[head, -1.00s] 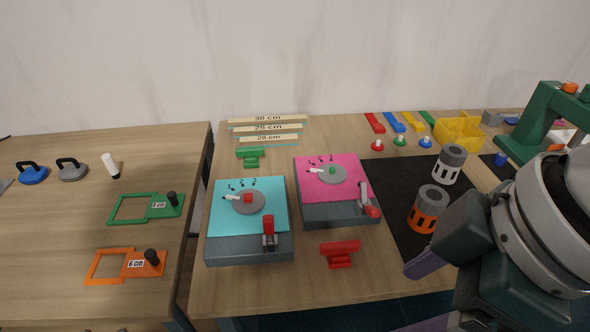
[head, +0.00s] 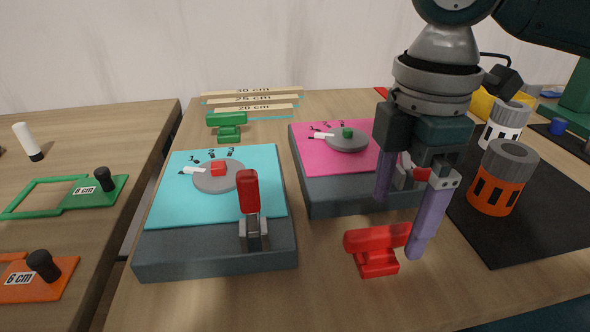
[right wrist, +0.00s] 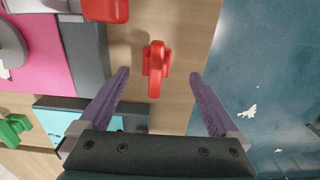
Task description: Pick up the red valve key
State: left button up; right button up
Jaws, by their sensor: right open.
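The red valve key (head: 375,248) lies on the table in front of the pink-topped box, near the table's front edge. In the right wrist view the red valve key (right wrist: 155,66) appears between the two fingers, apart from both. My right gripper (head: 400,228) is open and empty, pointing down over the key's right part. In the head view one purple finger is behind the key and the other covers its right end. The right gripper's fingers (right wrist: 159,76) are spread wide in the wrist view. My left gripper is not in view.
The pink-topped box (head: 305,190) stands just behind the key, its red lever close to my gripper. A teal-topped box (head: 160,213) with a raised red lever (head: 248,192) is at left. An orange-and-grey cylinder (head: 503,178) stands at right on a black mat (head: 540,225).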

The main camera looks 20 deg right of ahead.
aim_at(382, 230)
jog(key=f, duration=0.2)
jog(key=f+b, duration=0.1)
jog(key=f, duration=0.3)
jog(key=shift+w+a+f, duration=0.35)
jog(key=shift+a+f, duration=0.05)
jog(key=shift+r, duration=0.1)
jog(key=c, duration=1.5)
jog(key=shift+c, duration=0.2)
